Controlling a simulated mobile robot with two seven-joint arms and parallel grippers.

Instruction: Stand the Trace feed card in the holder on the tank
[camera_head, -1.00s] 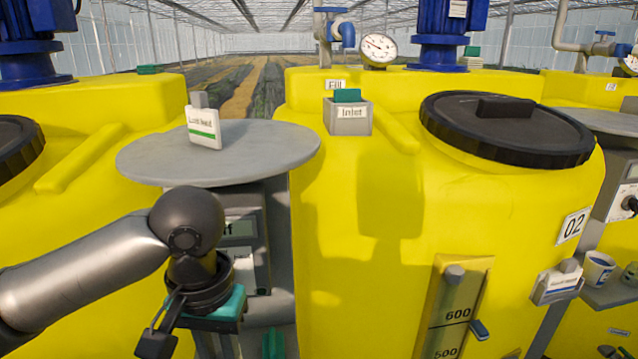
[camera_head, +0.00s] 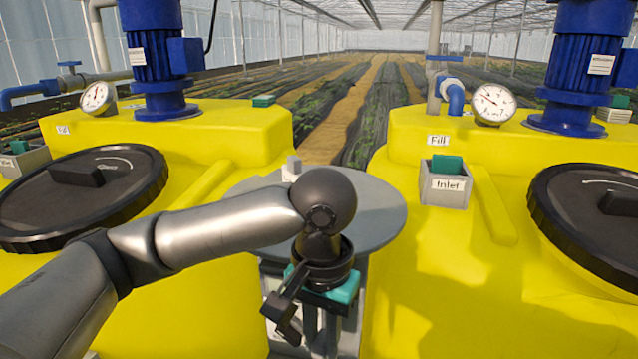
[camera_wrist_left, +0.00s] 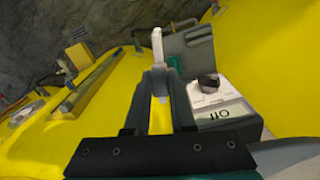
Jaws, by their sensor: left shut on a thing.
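My left gripper (camera_head: 322,325) hangs low in front of the round grey shelf, its fingers pointing down and mostly hidden by the wrist. In the left wrist view its fingers (camera_wrist_left: 160,84) are shut on a thin white card (camera_wrist_left: 157,45), seen nearly edge-on; its lettering cannot be read. On the yellow tank to the right stands a grey box (camera_head: 458,196) labelled "Inlet", with a teal block in it. A similar grey box (camera_head: 32,162) stands on the left tank. I cannot tell which is the card holder. My right gripper is out of view.
The round grey shelf (camera_head: 385,215) lies between the tanks; a small grey-topped item (camera_head: 293,165) on it is mostly behind my arm. Black lids (camera_head: 125,205), blue motors (camera_head: 157,70) and gauges (camera_head: 493,103) rise from the tanks.

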